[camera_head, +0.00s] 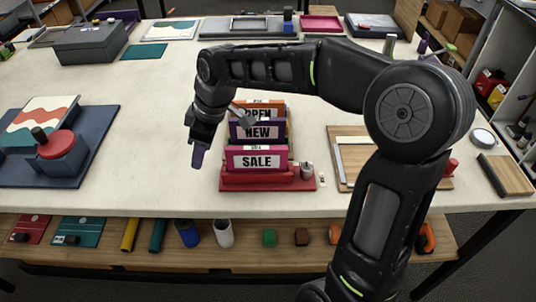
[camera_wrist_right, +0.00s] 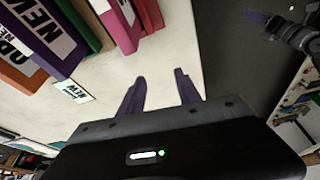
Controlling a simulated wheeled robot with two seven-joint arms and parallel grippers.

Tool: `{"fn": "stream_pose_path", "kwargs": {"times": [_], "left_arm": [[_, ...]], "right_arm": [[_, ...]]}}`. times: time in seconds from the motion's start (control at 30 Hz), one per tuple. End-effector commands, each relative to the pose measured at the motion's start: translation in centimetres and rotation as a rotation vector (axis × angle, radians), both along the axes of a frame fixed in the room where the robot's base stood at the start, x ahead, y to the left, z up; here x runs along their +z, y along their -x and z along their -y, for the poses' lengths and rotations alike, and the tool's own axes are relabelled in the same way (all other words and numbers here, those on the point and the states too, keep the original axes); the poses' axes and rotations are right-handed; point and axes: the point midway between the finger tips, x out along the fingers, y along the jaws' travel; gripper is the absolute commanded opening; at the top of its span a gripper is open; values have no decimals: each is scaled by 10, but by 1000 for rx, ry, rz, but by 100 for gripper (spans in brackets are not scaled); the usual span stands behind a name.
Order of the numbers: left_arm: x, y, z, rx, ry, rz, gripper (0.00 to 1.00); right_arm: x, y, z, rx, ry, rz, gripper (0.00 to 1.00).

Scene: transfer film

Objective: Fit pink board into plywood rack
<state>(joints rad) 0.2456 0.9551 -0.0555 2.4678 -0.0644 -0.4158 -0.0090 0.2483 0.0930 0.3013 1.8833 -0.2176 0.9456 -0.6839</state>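The pink board (camera_head: 257,160), marked SALE, stands upright at the front of a row of boards on a red base (camera_head: 235,183). A dark gripper with a purple finger (camera_wrist_right: 262,18), apparently my left, shows at the wrist view's upper right.
Orange OPEN (camera_head: 263,107) and purple NEW (camera_head: 257,131) boards stand behind the pink one. A blue press with a red round part (camera_head: 61,145) is at the left. The table between press and boards is clear.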

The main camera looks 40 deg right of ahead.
Motion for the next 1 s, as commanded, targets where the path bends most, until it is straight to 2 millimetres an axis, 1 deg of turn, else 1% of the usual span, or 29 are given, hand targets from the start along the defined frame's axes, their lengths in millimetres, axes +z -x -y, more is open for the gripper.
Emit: {"fn": "stream_pose_path", "kwargs": {"times": [0.03,0.1,0.2,0.3,0.4,0.67,0.77,0.9,1.0], "left_arm": [[3,5,5,-27,-1,-4,39],[5,10,18,-54,12,-14,39],[8,14,38,-75,39,-31,39],[10,16,51,-83,56,-44,39],[12,17,55,-85,62,-48,39],[12,17,54,-84,62,-48,39],[13,17,54,-84,62,-48,39],[13,17,54,-83,62,-48,39],[13,17,54,-83,61,-48,39]], "right_arm": [[10,12,29,28,54,-30,40],[17,33,61,70,121,-89,40],[24,58,93,103,184,-166,40],[29,72,109,118,213,-212,40],[31,77,114,123,222,-227,40],[30,77,113,123,220,-229,40],[23,77,113,123,220,-231,40],[8,77,113,122,219,-231,40],[4,77,113,123,220,-230,40]]}}
